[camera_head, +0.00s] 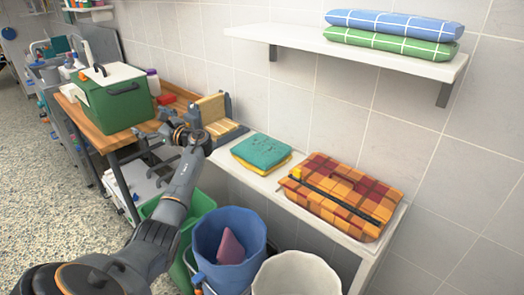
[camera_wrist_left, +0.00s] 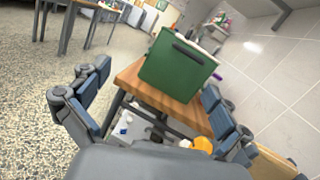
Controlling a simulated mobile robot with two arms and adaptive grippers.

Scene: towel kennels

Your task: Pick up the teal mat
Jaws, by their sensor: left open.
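The teal mat (camera_head: 261,149) lies folded on the white ledge, with a yellow folded layer showing beneath it. My left gripper (camera_head: 148,146) is to the left of the teal mat, in front of the wooden table and apart from the mat. In the left wrist view, my left gripper (camera_wrist_left: 156,88) has its fingers wide apart with nothing held between them. That view looks toward the green box, and I cannot make out the teal mat in it. My right gripper is in neither view.
A green box (camera_head: 118,98) stands on the wooden table (camera_head: 93,129). A tan stack (camera_head: 211,108) sits in a grey holder beside the mat. A plaid bundle (camera_head: 350,190) lies to its right. Blue (camera_head: 210,245) and white (camera_head: 290,275) buckets stand below. A wall shelf (camera_head: 290,38) hangs above.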

